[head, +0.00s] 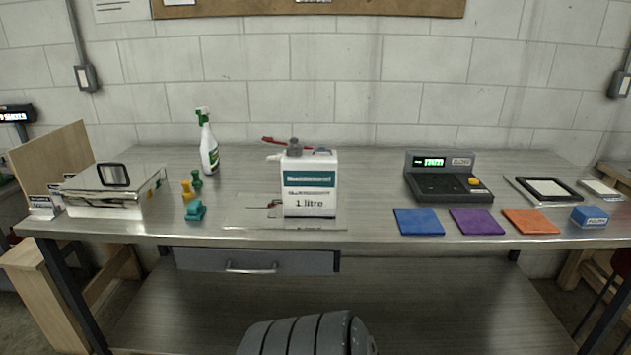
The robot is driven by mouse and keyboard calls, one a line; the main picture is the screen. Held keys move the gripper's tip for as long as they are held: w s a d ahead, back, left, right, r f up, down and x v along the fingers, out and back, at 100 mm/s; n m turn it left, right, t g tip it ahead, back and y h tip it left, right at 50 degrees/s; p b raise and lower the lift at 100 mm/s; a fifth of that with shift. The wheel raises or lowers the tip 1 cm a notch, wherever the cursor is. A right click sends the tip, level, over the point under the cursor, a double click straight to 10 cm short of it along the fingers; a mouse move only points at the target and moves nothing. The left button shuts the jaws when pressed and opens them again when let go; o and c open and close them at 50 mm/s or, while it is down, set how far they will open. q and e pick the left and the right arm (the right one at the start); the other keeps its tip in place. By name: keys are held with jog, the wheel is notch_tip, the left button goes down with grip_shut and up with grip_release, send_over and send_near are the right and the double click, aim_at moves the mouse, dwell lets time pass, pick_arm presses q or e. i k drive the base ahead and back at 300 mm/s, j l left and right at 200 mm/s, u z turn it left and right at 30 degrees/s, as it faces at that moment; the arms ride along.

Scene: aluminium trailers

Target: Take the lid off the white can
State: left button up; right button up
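The white can (310,171) stands upright on the metal workbench, left of centre. It has a teal label and the text "1 litre". A grey round cap (295,146) sits on its top towards the left. A white spout-like part (273,157) sticks out at its upper left, and a thin red part (272,140) shows by the cap. I cannot tell whether the red part is attached to the can. A small bluish-grey part (322,151) is on its top right. Neither of my grippers is in view.
A spray bottle (208,148) stands behind left, with small coloured pieces (195,210) nearer. A shiny metal box (113,187) is far left. Right are a dark device with a green display (446,178) and blue (418,222), purple (477,222) and orange (530,222) squares.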

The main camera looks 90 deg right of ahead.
aim_at(293, 147)
jog(key=z, duration=2.7)
jog(key=i+j, duration=0.2)
jog(key=j, duration=0.15)
jog(key=i+j, duration=0.4)
jog(key=j, duration=0.25)
